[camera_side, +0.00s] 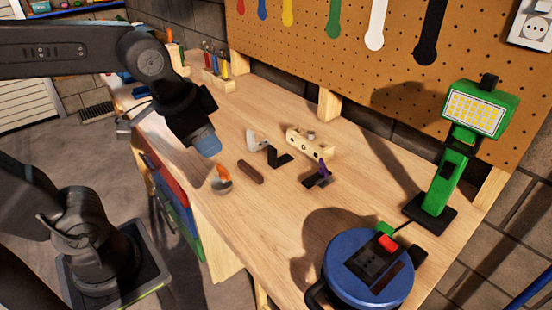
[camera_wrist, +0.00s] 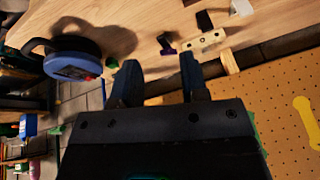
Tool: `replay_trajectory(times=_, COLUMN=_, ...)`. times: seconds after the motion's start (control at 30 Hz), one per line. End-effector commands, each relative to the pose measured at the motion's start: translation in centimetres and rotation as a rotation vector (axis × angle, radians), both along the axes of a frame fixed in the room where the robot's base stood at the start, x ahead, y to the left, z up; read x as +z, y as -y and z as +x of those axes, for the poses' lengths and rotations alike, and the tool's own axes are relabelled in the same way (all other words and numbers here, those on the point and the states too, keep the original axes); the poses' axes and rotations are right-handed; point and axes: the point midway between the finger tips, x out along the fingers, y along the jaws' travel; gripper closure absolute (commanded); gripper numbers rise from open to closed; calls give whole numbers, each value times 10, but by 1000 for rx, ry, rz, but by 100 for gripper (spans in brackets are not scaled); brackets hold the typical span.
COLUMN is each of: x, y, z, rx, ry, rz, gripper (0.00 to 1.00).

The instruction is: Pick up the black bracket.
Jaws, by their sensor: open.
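The black bracket (camera_side: 277,155) is a dark, angled piece lying on the wooden workbench, in the middle of the side view. A white bracket (camera_side: 256,141) lies just left of it and a wooden block with holes (camera_side: 310,143) stands to its right. A dark piece that looks like the bracket shows near the top of the wrist view (camera_wrist: 205,20), beyond the fingers. My gripper (camera_side: 207,143) is above the bench, left of the bracket and apart from it. In the wrist view its two fingers (camera_wrist: 160,82) are spread with nothing between them.
A brown bar (camera_side: 250,172), an orange-topped item (camera_side: 222,179) and a purple-and-black item (camera_side: 322,172) lie nearby. A blue cable reel (camera_side: 368,268) and green work lamp (camera_side: 449,165) stand to the right. The pegboard (camera_side: 345,50) rises behind. Bare bench lies in front.

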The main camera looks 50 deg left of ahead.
Motion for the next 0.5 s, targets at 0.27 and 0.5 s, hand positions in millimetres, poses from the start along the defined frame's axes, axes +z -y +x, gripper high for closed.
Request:
replay_trajectory(times=0.27, x=-1, y=-20, z=95, rx=-504, ry=-251, rz=304, gripper=60)
replay_trajectory(times=0.5, x=-33, y=-36, z=172, rx=-936, ry=-483, rz=482, gripper=60)
